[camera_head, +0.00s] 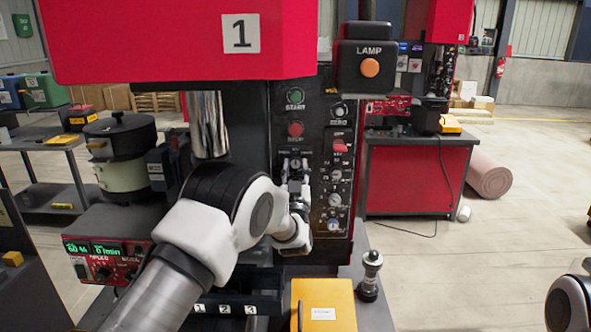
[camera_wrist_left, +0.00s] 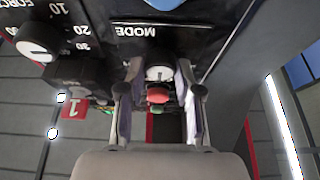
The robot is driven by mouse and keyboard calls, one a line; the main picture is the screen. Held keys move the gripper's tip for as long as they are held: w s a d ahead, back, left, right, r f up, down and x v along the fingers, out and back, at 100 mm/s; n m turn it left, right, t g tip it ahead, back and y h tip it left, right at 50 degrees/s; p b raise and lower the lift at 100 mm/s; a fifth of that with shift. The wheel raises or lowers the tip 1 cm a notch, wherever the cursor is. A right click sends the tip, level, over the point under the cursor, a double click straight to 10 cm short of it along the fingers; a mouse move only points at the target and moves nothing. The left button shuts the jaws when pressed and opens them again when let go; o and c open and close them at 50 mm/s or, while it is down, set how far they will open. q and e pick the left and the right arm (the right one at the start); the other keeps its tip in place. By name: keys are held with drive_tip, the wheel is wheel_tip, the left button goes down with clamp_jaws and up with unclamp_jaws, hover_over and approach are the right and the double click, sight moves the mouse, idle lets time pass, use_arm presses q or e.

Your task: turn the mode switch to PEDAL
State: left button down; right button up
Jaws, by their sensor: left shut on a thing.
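The mode switch (camera_wrist_left: 158,73) is a small round knob with a light face and a dark pointer mark. It sits under the upside-down MODE label in the left wrist view. My left gripper (camera_wrist_left: 158,82) has one finger on each side of the knob and is shut on it. In the head view my left gripper (camera_head: 296,172) is at the upper middle of the black control panel (camera_head: 314,120), below the red STOP button (camera_head: 296,129). The gripper covers most of the switch there. I cannot read which position it points to. My right gripper is not in view.
A green START button (camera_head: 295,97) is above STOP. Several small knobs and a red switch (camera_head: 340,146) are close on the right of the panel. The LAMP box (camera_head: 369,68) juts out above. A yellow box (camera_head: 323,304) and a black-and-silver handled object (camera_head: 370,275) stand below.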

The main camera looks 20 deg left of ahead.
use_arm(q)
drive_tip(key=shift+f+n+y+b, duration=0.25)
drive_tip(key=shift+n+y+b, duration=0.15)
drive_tip(key=shift+n+b, duration=0.3)
drive_tip(key=n+g+y+b, duration=0.1)
drive_tip(key=n+b, duration=0.1)
drive_tip(key=n, duration=0.1)
drive_tip(key=n+g+y+b, duration=0.1)
drive_tip(key=n+b, duration=0.2)
drive_tip(key=shift+d+y+b, duration=0.2)
drive_tip(key=shift+y+b, duration=0.1)
drive_tip(key=n+g+y+b, duration=0.1)
drive_tip(key=n, duration=0.2)
drive_tip(key=shift+w+d+r, duration=0.1)
drive_tip(key=shift+r+n+g+y+b, duration=0.15)
drive_tip(key=shift+n+g+y+b, duration=0.2)
drive_tip(key=shift+n+b, duration=0.55)
drive_tip(key=shift+n, duration=0.4)
